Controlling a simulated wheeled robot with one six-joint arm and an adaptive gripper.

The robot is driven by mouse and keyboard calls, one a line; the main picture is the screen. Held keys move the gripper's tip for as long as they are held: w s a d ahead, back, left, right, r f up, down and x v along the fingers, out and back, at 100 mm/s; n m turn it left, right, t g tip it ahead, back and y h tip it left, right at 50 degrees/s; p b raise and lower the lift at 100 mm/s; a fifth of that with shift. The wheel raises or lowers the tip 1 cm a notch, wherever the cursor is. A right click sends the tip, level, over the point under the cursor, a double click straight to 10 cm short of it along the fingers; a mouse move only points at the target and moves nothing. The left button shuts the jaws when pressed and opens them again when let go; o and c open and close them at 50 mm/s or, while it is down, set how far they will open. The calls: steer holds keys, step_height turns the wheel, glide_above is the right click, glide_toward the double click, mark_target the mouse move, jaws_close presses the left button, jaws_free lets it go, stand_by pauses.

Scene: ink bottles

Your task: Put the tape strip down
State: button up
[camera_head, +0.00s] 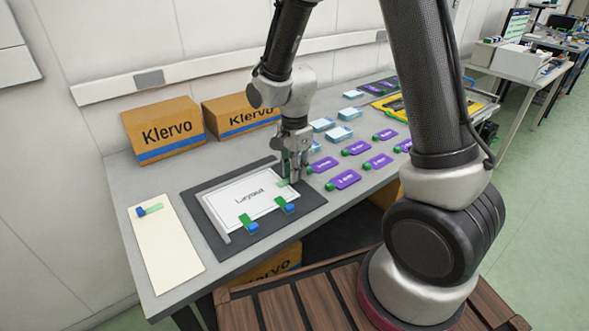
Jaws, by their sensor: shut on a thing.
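My gripper (291,178) points down over the upper right corner of the white "Layout" sheet (240,202). It is shut, and the green tape strip (283,183) shows at its fingertips, on or just above that corner. I cannot tell whether the strip touches the sheet. The sheet lies on a dark grey mat (310,202). Two more green strips with blue blocks sit along the sheet's near edge, one at the lower middle (247,221) and one at the lower right (286,206).
A cream board (170,250) at the left bears another green strip with a blue block (148,210). Several purple cards with green ends (343,180) lie to the right. Two Klervo boxes (163,130) stand against the wall. A yellow tray (395,104) lies at the far right.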

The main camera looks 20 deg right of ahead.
steer(key=shift+f, duration=0.1)
steer(key=o, duration=0.7)
steer(key=shift+c, duration=0.2)
step_height(320, 180, up, 12)
steer(key=s+d+r+n+t, duration=0.2)
steer(key=s+d+r+n, duration=0.4)
steer(key=s, duration=0.3)
steer(key=s+d+r+n+t, duration=0.2)
steer(key=s+d+r+n, duration=0.4)
steer(key=s+d+n, duration=0.2)
steer(key=shift+s+d+r, duration=0.2)
steer(key=shift+s+d, duration=0.25)
steer(key=shift+s, duration=0.6)
